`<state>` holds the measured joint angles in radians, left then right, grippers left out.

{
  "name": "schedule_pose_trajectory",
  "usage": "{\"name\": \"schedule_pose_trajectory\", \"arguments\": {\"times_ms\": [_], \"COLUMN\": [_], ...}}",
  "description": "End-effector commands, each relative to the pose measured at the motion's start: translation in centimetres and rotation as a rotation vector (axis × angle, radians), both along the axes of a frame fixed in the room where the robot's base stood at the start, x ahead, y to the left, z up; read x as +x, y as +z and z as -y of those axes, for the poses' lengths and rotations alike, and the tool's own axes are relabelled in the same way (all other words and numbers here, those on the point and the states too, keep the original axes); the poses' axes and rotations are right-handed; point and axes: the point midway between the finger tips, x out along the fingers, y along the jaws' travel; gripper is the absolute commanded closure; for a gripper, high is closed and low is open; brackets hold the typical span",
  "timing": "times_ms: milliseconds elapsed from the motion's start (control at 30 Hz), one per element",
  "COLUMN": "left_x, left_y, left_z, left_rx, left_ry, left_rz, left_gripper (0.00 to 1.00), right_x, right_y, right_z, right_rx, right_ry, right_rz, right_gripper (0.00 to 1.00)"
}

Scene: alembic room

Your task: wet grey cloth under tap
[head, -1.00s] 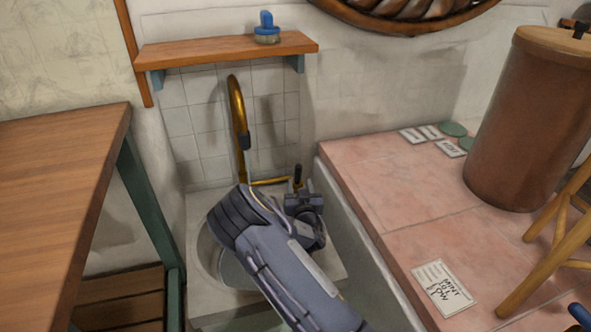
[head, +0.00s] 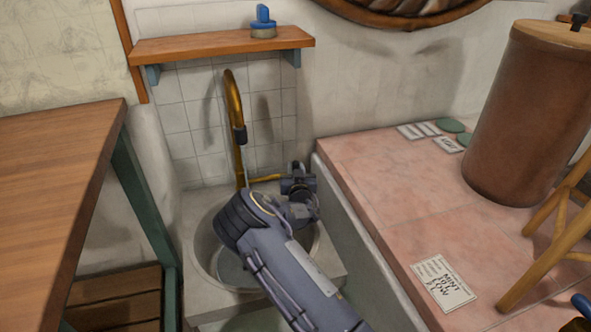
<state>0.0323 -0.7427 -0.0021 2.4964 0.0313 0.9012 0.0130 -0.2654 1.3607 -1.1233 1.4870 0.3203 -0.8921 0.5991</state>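A brass tap (head: 233,95) with a dark nozzle curves over a round basin (head: 205,255) against the tiled wall. A thin pale line, which looks like water, hangs below the nozzle. My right arm reaches across the basin, and my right gripper (head: 298,182) is at the end of the tap's brass side pipe (head: 265,178). It covers the spot where the dark tap handle is. Its fingers are too small and dark to tell whether they are open or shut. I see no grey cloth; my arm hides part of the basin. My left gripper is out of view.
A wooden shelf (head: 220,48) with a blue-handled brush (head: 263,25) hangs above the tap. A wooden table (head: 60,180) stands at left. A pink tiled counter (head: 390,200) at right carries a brown cylinder (head: 525,120), a wooden stand (head: 545,245) and a card (head: 443,283).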

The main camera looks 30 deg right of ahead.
Motion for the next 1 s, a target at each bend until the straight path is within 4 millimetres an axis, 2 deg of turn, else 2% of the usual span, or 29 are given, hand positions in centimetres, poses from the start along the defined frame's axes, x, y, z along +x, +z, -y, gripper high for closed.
{"name": "schedule_pose_trajectory", "arguments": {"times_ms": [33, 167, 200, 367, 533, 633, 1000], "left_x": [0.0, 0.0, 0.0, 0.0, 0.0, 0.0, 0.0], "left_y": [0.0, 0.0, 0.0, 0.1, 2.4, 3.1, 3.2], "left_z": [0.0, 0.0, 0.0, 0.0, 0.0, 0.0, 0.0], "left_rx": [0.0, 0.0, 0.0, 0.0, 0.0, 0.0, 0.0], "left_ry": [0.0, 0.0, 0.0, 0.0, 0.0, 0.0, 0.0], "left_rz": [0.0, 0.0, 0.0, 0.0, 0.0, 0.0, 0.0], "left_gripper": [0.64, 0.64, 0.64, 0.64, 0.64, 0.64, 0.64], "right_x": [0.0, 0.0, 0.0, 0.0, 0.7, 1.1, 1.5], "right_y": [0.0, 0.0, 0.0, 0.1, 1.0, 0.7, 0.1], "right_z": [0.0, 0.0, 0.0, 0.0, 0.4, 0.4, 0.3], "right_rx": [0.0, 0.0, 0.0, 0.001, 0.032, 0.05, 0.055], "right_ry": [0.0, 0.0, 0.0, -0.001, -0.004, -0.004, 0.0], "right_rz": [0.0, 0.0, 0.0, -0.002, -0.101, -0.18, -0.237], "right_gripper": [0.82, 0.99, 1.0, 1.0, 1.0, 1.0, 1.0]}}
